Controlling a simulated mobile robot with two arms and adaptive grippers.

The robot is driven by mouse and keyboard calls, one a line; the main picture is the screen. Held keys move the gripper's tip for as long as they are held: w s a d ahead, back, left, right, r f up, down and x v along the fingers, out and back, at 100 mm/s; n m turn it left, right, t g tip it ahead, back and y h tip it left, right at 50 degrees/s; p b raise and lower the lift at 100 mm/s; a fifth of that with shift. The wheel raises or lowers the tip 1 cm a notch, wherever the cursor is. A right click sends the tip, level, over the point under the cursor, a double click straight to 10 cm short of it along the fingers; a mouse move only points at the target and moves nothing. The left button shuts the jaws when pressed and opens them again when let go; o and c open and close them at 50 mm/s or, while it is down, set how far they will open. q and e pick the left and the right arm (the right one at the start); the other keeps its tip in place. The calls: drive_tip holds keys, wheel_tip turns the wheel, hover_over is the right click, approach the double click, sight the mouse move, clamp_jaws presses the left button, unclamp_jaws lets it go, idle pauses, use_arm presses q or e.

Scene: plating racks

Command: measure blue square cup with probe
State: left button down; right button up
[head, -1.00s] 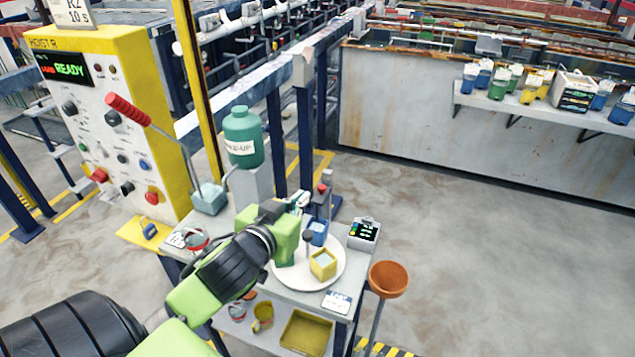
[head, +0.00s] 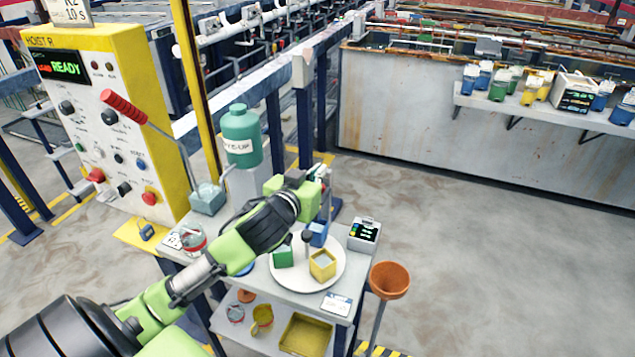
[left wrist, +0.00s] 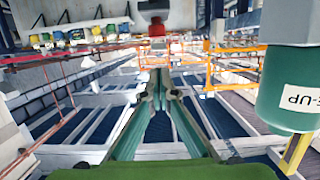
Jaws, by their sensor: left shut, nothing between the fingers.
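The blue square cup (head: 317,233) stands at the back of a white round plate (head: 335,281) on a small grey table, partly hidden by my left arm. A green square cup (head: 283,258) and a yellow square cup (head: 322,264) stand on the same plate. A dark round-topped post (head: 306,239) rises between them. A meter with a lit display (head: 364,233) sits right of the plate. I cannot make out the probe for certain. My left gripper is raised above and behind the blue cup. Its fingers (left wrist: 160,74) meet, shut and empty, in the left wrist view.
A green bottle (head: 241,138) stands behind my left arm; it also shows close at right in the left wrist view (left wrist: 290,80). An orange funnel (head: 389,279) is beside the table's right side. A yellow control panel (head: 95,120) stands left. Open floor lies right.

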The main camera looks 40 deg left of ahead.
use_arm(q)
drive_tip(key=shift+s+f, duration=0.2)
drive_tip(key=shift+f, duration=1.6)
drive_tip(key=shift+f, duration=0.1)
wheel_tip(320, 180, down, 6)
drive_tip(key=b, duration=0.3)
drive_tip(key=shift+r, duration=0.2)
drive_tip(key=shift+f, duration=0.25)
drive_tip(key=shift+d, duration=0.1)
drive_tip(key=shift+f, duration=0.15)
